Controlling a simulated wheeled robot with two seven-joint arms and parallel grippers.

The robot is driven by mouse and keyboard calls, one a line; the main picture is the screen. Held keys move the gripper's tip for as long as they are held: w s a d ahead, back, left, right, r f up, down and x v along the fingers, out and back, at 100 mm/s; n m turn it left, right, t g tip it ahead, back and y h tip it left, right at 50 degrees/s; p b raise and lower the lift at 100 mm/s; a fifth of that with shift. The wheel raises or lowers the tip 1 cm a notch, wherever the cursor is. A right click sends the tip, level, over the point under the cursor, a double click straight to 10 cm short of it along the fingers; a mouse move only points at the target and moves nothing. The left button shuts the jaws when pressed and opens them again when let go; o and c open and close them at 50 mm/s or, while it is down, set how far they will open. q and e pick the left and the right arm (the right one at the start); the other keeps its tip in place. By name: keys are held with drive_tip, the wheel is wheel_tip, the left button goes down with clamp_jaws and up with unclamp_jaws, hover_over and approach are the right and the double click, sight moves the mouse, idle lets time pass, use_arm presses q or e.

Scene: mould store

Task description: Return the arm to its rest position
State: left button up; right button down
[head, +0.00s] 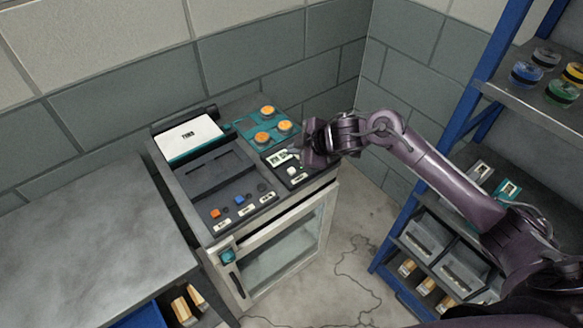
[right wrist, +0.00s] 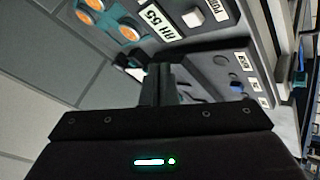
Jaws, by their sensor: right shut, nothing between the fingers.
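My right arm reaches in from the right in the head view. Its gripper (head: 302,156) is shut and empty, over the right part of the cabinet's control panel (head: 247,204). Near the fingers are a white display (head: 279,158) and a small white button (head: 292,171). In the right wrist view the closed fingers (right wrist: 164,84) point at the panel, below the display (right wrist: 161,22), which reads "RH 55", and the white button (right wrist: 193,18). Whether the fingertips touch the panel I cannot tell. My left gripper is in neither view.
Orange knobs (head: 263,137) stand on a teal plate behind the display. The cabinet has a glass door (head: 284,246). A grey worktop (head: 85,235) is at left. A blue rack (head: 436,150) with shelves of jars and bins stands at right, close to my arm. Walls close the back.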

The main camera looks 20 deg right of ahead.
idle(0.5)
drive_tip(key=s+a+f+m+t+h, duration=0.1)
drive_tip(key=s+a+f+m+h, duration=0.1)
drive_tip(key=s+a+m, duration=0.35)
drive_tip(key=s+d+m+g+h, duration=0.1)
drive_tip(key=s+d+m+g, duration=0.25)
drive_tip(key=s, duration=0.75)
drive_tip(key=s+d+m+g+h, duration=0.25)
drive_tip(key=s+m, duration=0.25)
drive_tip(key=s, duration=0.6)
wheel_tip(320, 180, down, 34)
drive_tip(key=s+b, duration=0.2)
drive_tip(key=s, duration=0.1)
drive_tip(key=s+d+f+g, duration=0.1)
drive_tip(key=s+d+f, duration=0.1)
drive_tip(key=s+f, duration=0.7)
drive_tip(key=s+d+f+n, duration=0.1)
drive_tip(key=s+d+f, duration=0.1)
drive_tip(key=s+f, duration=0.6)
drive_tip(key=shift+s+d+f+g+y+b, duration=0.15)
drive_tip(key=shift+s+f+g+y+b, duration=0.2)
drive_tip(key=shift+s, duration=0.35)
